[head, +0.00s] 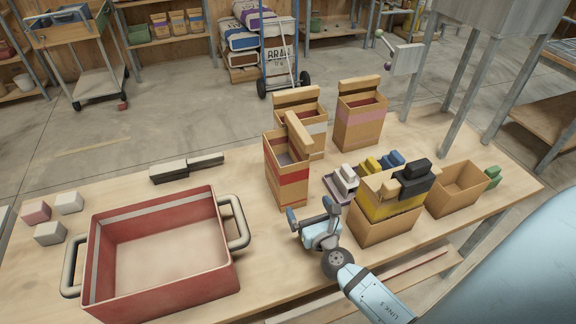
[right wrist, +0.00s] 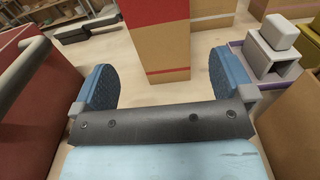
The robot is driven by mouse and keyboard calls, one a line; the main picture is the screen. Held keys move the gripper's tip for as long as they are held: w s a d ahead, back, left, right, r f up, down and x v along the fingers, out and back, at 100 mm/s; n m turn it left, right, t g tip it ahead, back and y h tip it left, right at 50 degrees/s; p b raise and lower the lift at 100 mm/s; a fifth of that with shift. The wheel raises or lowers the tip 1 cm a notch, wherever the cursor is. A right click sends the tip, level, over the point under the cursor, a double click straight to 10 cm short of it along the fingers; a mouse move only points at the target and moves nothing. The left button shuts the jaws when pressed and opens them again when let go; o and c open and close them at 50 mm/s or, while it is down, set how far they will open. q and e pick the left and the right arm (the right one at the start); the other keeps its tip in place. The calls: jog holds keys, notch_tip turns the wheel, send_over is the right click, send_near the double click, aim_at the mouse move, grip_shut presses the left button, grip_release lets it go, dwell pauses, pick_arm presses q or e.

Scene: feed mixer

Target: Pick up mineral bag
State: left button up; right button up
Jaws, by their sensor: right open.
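Several open brown paper bags with coloured bands stand on the wooden table; no label naming the mineral bag is readable. The red-banded bag (head: 288,178) stands upright, its top folded over. A pink-banded bag (head: 360,122) and a pale-banded bag (head: 312,128) stand behind it. My right gripper (head: 310,210) is open and empty, low over the table just in front of the red-banded bag. In the right wrist view that bag (right wrist: 158,45) rises beyond and between the two blue fingers (right wrist: 165,82), not between the pads. My left gripper is out of view.
A red two-handled tub (head: 160,302) is left of my right gripper. A yellow-banded box (head: 385,225) with a dark block on top, a small purple tray (head: 331,187) and an open carton (head: 460,186) are to its right. Pale blocks (head: 50,233) lie far left.

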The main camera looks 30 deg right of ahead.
aim_at(295, 183)
jog(key=p+x, duration=0.1)
jog(key=x, duration=0.6)
jog(key=shift+w, duration=0.25)
jog(key=shift+p+x, duration=0.5)
jog(key=shift+x, duration=2.55)
jog(key=shift+a, duration=0.1)
jog(key=shift+c, duration=0.5)
jog(key=c, duration=1.1)
jog(key=shift+r, duration=0.2)
jog(key=shift+c, duration=2)
jog(key=shift+w, duration=0.1)
